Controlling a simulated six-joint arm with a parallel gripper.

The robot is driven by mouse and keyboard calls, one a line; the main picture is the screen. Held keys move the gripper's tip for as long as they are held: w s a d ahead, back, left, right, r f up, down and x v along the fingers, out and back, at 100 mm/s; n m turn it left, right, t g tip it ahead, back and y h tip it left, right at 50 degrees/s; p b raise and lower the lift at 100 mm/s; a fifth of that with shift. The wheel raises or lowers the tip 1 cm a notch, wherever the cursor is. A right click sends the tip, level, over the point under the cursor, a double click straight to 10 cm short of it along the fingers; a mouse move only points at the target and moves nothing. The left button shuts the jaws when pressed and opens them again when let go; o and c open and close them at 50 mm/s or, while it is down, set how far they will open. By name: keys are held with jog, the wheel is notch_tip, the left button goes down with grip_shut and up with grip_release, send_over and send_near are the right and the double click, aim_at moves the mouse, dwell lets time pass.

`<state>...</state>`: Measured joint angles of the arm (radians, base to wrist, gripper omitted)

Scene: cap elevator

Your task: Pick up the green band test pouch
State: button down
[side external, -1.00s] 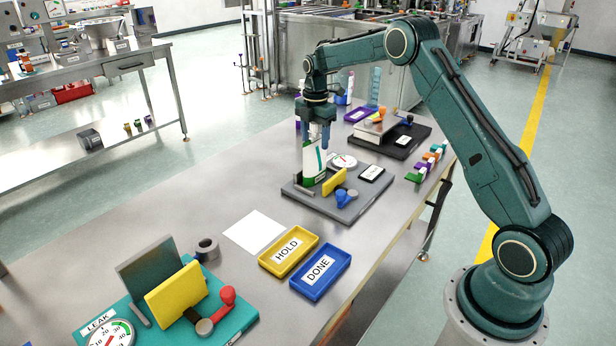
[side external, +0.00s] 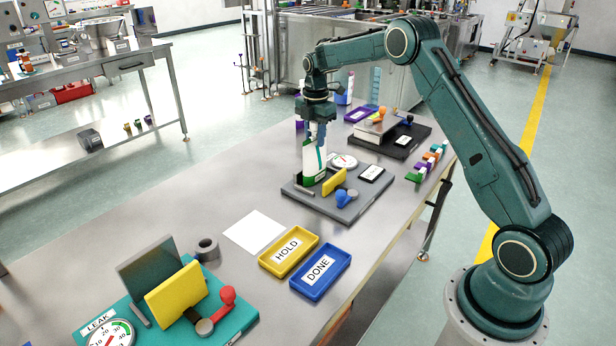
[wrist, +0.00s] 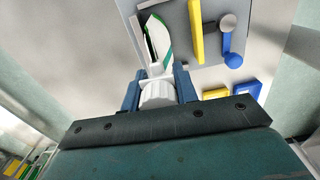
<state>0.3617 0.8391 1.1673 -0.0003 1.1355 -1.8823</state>
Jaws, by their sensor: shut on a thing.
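The green band test pouch (side external: 311,162) is white with a green stripe. It stands upright at the left side of the grey station plate (side external: 340,211), behind a small yellow plate (side external: 334,181). My gripper (side external: 316,138) points straight down over the pouch and is shut on its top. In the wrist view, my gripper's blue fingers (wrist: 157,92) press on both sides of the pouch's white ribbed cap (wrist: 158,93). The white and green pouch body (wrist: 156,45) extends beyond the cap there. I cannot tell whether its bottom touches the plate.
The grey station also carries a blue lever (side external: 342,197) and a gauge (side external: 343,161). A yellow HOLD tray (side external: 268,262) and a blue DONE tray (side external: 301,286) lie nearer. A teal LEAK station (side external: 240,317) stands in front. A black station (side external: 418,132) is behind.

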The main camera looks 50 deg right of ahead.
notch_tip(320, 180, up, 7)
jog(key=shift+f, duration=0.1)
jog(key=s, duration=1.8)
dwell(0.9)
